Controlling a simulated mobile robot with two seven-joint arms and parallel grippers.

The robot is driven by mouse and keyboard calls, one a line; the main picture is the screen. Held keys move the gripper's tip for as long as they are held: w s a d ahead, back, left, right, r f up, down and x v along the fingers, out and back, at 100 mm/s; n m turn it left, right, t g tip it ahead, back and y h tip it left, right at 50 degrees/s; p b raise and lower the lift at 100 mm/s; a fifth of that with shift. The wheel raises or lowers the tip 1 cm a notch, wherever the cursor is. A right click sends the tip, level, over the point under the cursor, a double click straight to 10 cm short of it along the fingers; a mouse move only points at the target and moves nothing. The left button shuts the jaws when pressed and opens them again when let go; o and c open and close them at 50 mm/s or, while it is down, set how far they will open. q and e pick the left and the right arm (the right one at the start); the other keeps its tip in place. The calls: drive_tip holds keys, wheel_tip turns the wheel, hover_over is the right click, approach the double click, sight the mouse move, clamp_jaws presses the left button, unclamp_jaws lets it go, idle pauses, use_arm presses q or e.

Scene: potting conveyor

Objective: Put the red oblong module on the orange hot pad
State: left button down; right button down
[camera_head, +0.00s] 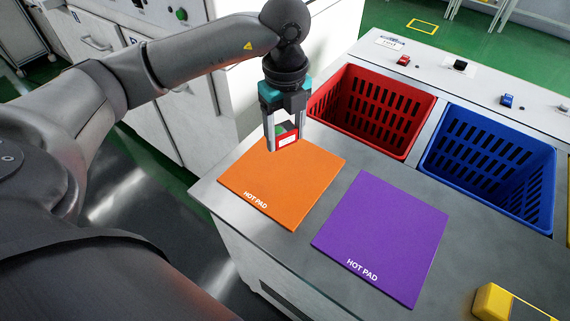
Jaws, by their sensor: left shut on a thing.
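My left gripper (284,144) points down over the far left part of the orange hot pad (283,190). It is shut on the red oblong module (288,141), which shows a white face with a red edge between the fingers. The module is at or just above the pad; I cannot tell whether it touches. The fingers hide part of it. My right gripper is not in view.
A purple hot pad (385,235) lies right of the orange one. A red basket (375,110) and a blue basket (487,165) are sunk in the counter behind. A yellow object (493,301) sits at the lower right. Small switches line the back ledge.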

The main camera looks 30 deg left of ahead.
sight(285, 172)
use_arm(q)
wheel_tip(285, 172, down, 9)
drive_tip(key=shift+f+b, duration=0.1)
drive_tip(key=shift+b, duration=0.5)
drive_tip(key=shift+f, duration=0.1)
drive_tip(key=shift+c, duration=0.5)
unclamp_jaws()
drive_tip(key=shift+r, duration=0.25)
wheel_tip(285, 172, up, 12)
drive_tip(key=shift+f+p, duration=0.1)
drive_tip(key=shift+p, duration=0.85)
